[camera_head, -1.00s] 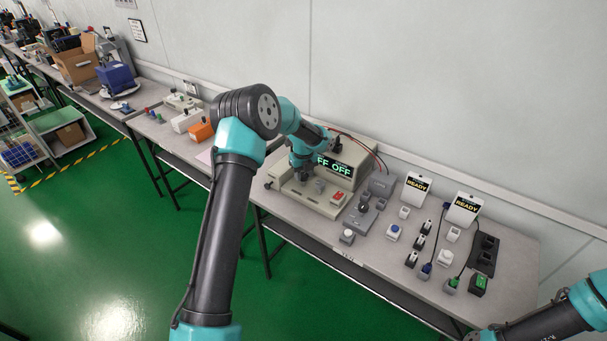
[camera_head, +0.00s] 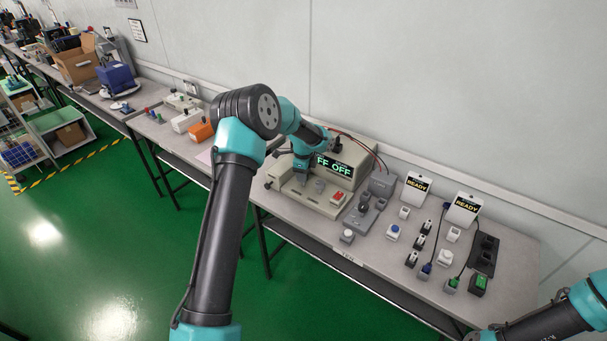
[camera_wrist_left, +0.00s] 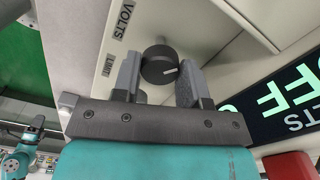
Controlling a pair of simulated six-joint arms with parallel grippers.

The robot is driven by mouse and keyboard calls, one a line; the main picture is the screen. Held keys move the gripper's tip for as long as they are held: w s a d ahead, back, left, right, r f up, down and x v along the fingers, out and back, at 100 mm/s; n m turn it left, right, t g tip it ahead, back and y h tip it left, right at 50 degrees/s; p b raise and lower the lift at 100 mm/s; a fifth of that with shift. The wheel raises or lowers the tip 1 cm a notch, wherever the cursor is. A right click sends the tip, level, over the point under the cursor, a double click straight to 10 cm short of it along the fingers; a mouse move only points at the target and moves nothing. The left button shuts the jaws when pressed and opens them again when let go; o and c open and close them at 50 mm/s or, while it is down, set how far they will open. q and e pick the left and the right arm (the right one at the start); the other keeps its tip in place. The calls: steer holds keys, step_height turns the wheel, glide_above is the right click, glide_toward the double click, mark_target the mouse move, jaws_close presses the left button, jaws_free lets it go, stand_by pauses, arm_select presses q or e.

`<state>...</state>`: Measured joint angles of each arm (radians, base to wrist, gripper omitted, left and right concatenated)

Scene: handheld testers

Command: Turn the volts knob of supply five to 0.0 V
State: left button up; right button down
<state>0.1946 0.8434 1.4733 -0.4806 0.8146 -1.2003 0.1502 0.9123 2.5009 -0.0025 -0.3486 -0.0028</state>
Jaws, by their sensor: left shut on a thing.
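The power supply (camera_head: 322,208) is a beige unit with a sloped front panel and a raised box behind it. Its green display (camera_head: 333,165) reads OFF OFF, partly covered by my arm. My left gripper (camera_wrist_left: 160,78) has its two fingers on either side of the dark round volts knob (camera_wrist_left: 158,65) and is shut on it. In the head view my left wrist hides the knob. My right gripper is out of view; only its arm shows.
A red switch (camera_head: 338,197) is on the panel's right side. To the right are small button boxes and two READY signs (camera_head: 417,185). An orange box (camera_head: 201,132) is at the left.

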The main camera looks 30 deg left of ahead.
arm_select(q)
steer(key=n, duration=1.4)
steer(key=shift+n, duration=0.3)
steer(key=n, duration=0.5)
steer(key=shift+n, duration=0.3)
steer(key=n, duration=0.5)
steer(key=shift+n, duration=0.3)
steer(key=o, duration=0.9)
steer(key=shift+r, duration=0.1)
